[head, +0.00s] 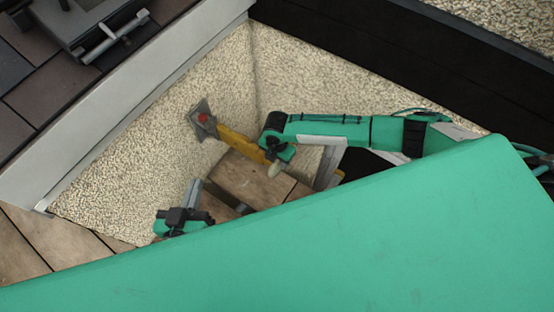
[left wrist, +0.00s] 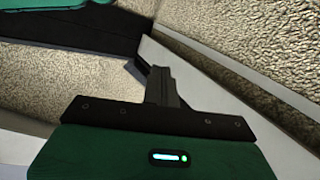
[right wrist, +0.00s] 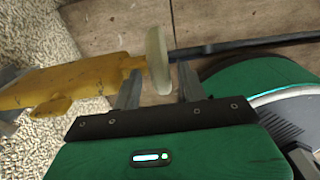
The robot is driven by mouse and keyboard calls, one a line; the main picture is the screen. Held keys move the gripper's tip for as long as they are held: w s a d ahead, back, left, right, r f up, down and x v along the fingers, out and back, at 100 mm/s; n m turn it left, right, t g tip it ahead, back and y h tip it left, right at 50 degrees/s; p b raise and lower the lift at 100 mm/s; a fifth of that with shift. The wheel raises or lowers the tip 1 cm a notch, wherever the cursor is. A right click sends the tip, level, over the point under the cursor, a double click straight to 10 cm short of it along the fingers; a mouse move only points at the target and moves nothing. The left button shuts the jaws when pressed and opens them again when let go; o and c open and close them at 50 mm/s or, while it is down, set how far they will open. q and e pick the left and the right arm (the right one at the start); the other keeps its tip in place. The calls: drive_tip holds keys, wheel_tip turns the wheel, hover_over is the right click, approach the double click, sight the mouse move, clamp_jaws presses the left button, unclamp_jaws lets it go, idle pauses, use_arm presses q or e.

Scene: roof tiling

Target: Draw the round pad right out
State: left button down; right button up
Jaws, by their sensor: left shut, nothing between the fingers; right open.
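The round pad (right wrist: 157,60) is a pale cream disc, seen nearly edge-on at the end of a yellow body (right wrist: 75,85). In the head view the pad (head: 273,170) shows beneath my right gripper (head: 272,156). In the right wrist view my right gripper (right wrist: 160,82) is open, with the pad at the gap between its fingertips; I cannot tell whether they touch it. My left gripper (head: 197,185) is shut and empty, low and left of the yellow body (head: 240,145). Its closed fingers also show in the left wrist view (left wrist: 161,75).
A grey metal bracket with a red spot (head: 202,118) is at the yellow body's far end, by the pebbled wall (head: 165,110). Wooden planks (head: 250,180) lie below. A large green surface (head: 330,245) covers the lower head view. A dark bar (right wrist: 250,43) lies beyond the right fingers.

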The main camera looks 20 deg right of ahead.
use_arm(q)
drive_tip(key=shift+w+r, duration=0.1)
drive_tip(key=shift+r, duration=0.1)
use_arm(e)
drive_tip(key=shift+f, duration=0.2)
clamp_jaws()
